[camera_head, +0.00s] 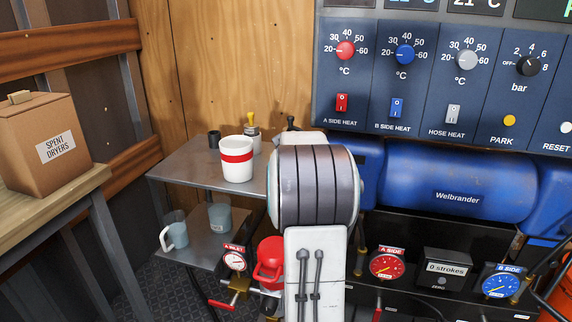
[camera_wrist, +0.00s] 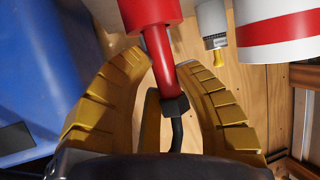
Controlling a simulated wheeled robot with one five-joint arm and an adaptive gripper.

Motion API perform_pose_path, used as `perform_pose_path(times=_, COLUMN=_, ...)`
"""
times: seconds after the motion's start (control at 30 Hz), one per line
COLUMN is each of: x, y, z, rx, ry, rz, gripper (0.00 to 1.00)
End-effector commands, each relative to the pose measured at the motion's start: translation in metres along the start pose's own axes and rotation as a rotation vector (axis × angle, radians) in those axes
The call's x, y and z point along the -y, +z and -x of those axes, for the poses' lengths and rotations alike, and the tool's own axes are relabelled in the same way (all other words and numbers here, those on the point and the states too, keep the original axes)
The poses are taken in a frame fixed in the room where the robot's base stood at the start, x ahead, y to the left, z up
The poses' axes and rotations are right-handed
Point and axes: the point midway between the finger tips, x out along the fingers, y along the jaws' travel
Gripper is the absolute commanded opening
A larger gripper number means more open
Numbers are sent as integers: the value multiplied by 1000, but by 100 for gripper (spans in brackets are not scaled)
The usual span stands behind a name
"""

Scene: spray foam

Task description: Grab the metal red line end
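A red line end (camera_wrist: 159,58), a thick red cylinder with a thinner red tube, a black nut and a black hose, shows in the wrist view. Its tube lies between the two ridged, yellow-brown fingers of my gripper (camera_wrist: 162,64). The fingertips are close on either side of the tube. I cannot tell whether both touch it. The hose runs back toward my palm. In the head view my arm hides the gripper and the line end; a small black piece (camera_head: 291,122) shows just above the arm.
A white cup with a red band (camera_head: 236,158) and a yellow-topped bottle (camera_head: 251,128) stand close by on the grey shelf (camera_head: 185,162). Mugs (camera_head: 176,231) stand on the lower shelf. A control panel (camera_head: 440,90) is behind.

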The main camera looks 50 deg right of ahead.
Motion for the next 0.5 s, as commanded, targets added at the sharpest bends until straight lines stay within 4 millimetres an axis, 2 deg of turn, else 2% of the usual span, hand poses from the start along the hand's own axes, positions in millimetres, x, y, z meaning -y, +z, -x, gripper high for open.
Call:
perform_pose_path(times=0.17, x=0, y=0, z=0, rx=1, ry=0, rz=0, gripper=0)
perform_pose_path(times=0.5, x=0, y=-3, z=1, rx=-1, ry=1, rz=0, gripper=0)
